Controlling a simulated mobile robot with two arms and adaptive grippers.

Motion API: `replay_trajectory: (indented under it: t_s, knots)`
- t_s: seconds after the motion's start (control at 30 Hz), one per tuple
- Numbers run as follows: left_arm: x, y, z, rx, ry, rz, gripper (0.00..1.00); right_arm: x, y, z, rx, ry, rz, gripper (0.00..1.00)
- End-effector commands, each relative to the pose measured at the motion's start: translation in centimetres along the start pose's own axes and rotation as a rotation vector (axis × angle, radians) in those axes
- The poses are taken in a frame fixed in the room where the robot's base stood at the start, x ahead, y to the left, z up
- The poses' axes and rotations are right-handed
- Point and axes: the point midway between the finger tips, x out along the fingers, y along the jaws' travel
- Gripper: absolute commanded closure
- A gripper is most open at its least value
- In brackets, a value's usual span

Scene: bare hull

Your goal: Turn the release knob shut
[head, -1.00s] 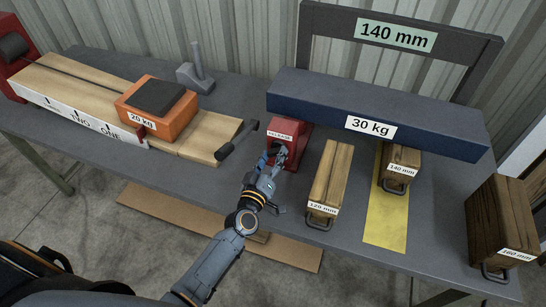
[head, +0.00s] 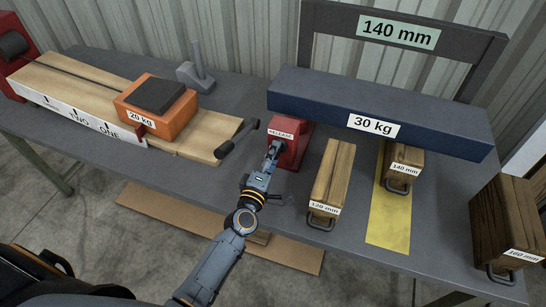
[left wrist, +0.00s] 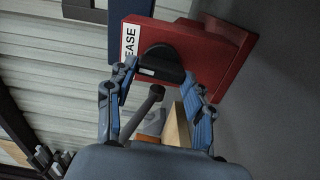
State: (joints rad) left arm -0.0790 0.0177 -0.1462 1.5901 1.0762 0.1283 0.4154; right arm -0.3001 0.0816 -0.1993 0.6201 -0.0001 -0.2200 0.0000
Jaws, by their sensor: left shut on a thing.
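The red release box (head: 291,150), labelled RELEASE, stands on the bench under the left end of the blue 30 kg beam (head: 380,112). Its black release knob (left wrist: 161,64) shows clearly in the left wrist view, on the box's red face (left wrist: 205,50). My left gripper (head: 272,152) is at the front of the box. In the left wrist view its two fingers (left wrist: 160,76) lie on either side of the knob and are shut on it. In the head view the gripper mostly hides the knob. My right gripper is not in view.
Wooden blocks marked 120 mm (head: 331,180), 140 mm (head: 404,165) and 160 mm (head: 508,228) stand to the right. A black-gripped crank handle (head: 236,140) and an orange 20 kg weight (head: 157,108) are to the left. A yellow strip (head: 390,220) lies on the bench.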

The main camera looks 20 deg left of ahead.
Motion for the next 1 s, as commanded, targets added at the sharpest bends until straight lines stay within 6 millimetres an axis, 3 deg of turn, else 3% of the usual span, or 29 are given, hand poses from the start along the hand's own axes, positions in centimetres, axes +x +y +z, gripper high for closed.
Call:
replay_trajectory:
  t_s: [0.77,0.8,0.9,1.0]
  knots:
    - [-0.03,-0.12,-0.01,-0.108,0.000,-0.002,0.79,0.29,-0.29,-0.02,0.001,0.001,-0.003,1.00]
    - [-0.03,-0.13,-0.01,-0.108,0.000,-0.002,0.43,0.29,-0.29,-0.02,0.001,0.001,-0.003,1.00]
    - [-0.03,-0.11,-0.01,-0.106,0.000,-0.001,0.25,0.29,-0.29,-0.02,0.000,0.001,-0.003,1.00]
    - [-0.02,-0.10,-0.01,-0.106,0.000,-0.001,0.25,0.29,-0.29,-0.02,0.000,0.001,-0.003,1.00]
